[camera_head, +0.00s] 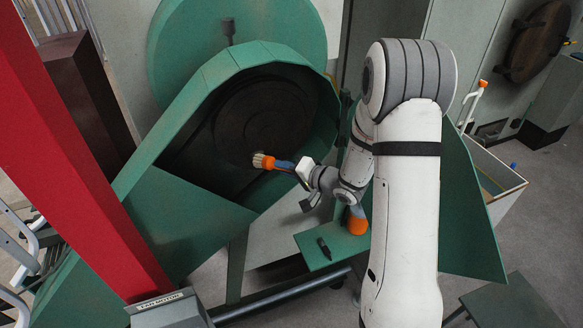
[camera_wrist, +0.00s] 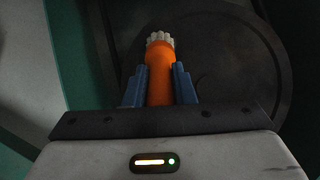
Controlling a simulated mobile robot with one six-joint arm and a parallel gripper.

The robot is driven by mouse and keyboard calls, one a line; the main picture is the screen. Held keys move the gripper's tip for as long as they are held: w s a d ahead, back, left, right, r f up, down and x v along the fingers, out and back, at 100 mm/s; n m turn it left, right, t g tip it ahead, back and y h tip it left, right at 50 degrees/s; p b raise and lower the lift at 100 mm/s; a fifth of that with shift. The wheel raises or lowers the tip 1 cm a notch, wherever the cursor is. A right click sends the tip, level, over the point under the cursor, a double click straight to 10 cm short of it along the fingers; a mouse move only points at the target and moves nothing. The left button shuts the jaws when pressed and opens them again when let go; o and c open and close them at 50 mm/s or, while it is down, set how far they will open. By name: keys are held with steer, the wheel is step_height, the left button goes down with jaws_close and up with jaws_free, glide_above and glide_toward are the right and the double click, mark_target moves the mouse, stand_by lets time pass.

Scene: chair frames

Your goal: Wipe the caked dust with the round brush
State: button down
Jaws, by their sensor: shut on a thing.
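My gripper (camera_head: 281,165) is shut on the round brush (camera_head: 262,160), which has an orange handle and pale bristles. In the wrist view the brush (camera_wrist: 160,62) stands between the two blue fingers, its bristles pointing away from my gripper (camera_wrist: 158,78). The bristles are in front of a dark round disc (camera_head: 262,115) inside the open green housing (camera_head: 215,75). I cannot tell whether they touch the disc. The disc also fills much of the wrist view (camera_wrist: 235,70). No caked dust can be clearly told apart on the dark, dim surface.
The housing's green rim surrounds the disc closely. A red beam (camera_head: 75,150) slants across the left. A green shelf (camera_head: 310,262) below my arm bears a small black object (camera_head: 324,248) and a partly hidden orange thing (camera_head: 357,222). A pale open bin (camera_head: 508,196) stands at right.

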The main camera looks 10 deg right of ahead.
stand_by(0.5)
steer(key=shift+s+a, duration=0.2)
steer(key=shift+a, duration=0.35)
steer(key=shift+s+a, duration=0.15)
steer(key=shift+a, duration=0.4)
steer(key=shift+s+d, duration=0.3)
steer(key=shift+s, duration=0.65)
steer(key=shift+s+d, duration=0.25)
steer(key=shift+s, duration=0.7)
steer(key=shift+s+d, duration=0.3)
steer(key=shift+s, duration=0.65)
steer(key=s, duration=0.3)
steer(key=shift+d, duration=0.4)
steer(key=shift+w, duration=0.15)
